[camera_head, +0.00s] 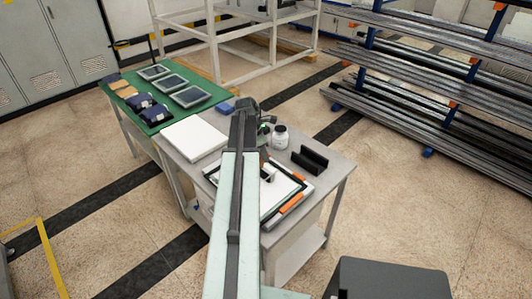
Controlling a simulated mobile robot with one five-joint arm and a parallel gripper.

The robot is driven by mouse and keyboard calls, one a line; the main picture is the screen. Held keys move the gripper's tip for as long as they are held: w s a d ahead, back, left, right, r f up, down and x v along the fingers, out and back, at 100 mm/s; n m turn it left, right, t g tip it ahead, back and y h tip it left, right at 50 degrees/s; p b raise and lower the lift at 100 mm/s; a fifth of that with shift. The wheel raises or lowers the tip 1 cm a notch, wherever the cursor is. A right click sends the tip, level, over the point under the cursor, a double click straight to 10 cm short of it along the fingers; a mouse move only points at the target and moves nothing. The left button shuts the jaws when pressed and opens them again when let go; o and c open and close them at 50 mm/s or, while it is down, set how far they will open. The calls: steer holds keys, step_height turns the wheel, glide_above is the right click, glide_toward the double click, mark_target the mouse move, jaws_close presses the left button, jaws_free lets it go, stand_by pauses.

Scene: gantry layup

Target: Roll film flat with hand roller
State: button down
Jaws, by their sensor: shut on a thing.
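A white sheet or film (279,196) lies on a dark-edged board on the grey table, partly hidden by my arm. My gripper (264,157) points down over this board and is mostly hidden behind my arm. It is shut on what looks like the hand roller (270,173), a small white cylinder with a dark part, low over the sheet. I cannot tell whether the roller touches the film.
Orange-handled tools (292,203) lie along the board's right edge. A white jar (280,137) and a black holder (310,159) stand behind it. A white slab (194,138) is at left. A green mat (163,118) bears several framed panels. Metal racks stand at right.

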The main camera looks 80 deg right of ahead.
steer(key=shift+w+a, duration=0.5)
steer(key=shift+a, duration=0.3)
steer(key=shift+w+a, duration=0.55)
steer(key=shift+a, duration=0.3)
steer(key=shift+w+a, duration=0.5)
steer(key=shift+a, duration=0.3)
steer(key=w+a, duration=0.2)
steer(key=a, duration=0.1)
steer(key=w+a, duration=0.1)
steer(key=shift+a, duration=0.3)
